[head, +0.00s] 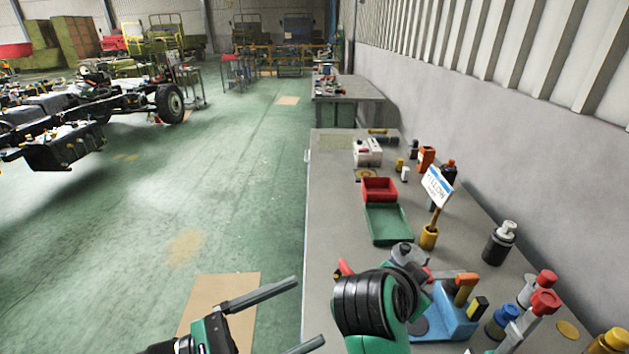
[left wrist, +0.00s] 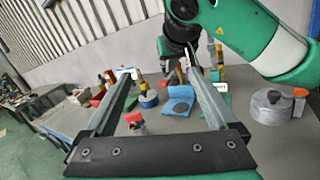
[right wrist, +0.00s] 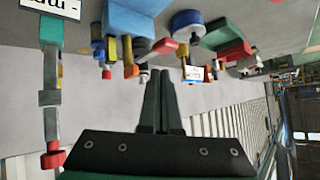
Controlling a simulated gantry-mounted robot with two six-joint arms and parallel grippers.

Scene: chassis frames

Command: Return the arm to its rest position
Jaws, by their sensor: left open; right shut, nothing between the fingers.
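My left gripper (head: 311,310) is at the bottom of the head view, over the floor just left of the workbench edge. Its two long fingers are spread apart with nothing between them; it also shows in the left wrist view (left wrist: 158,65). My right arm, green and black, reaches over the bench in the head view, and hides its own gripper there. In the right wrist view my right gripper (right wrist: 160,73) has its fingers together and empty. That view looks tilted over, with the bench items along its top.
A wall runs along the right. The green floor (head: 140,220) at left is open; a vehicle chassis stands beyond.

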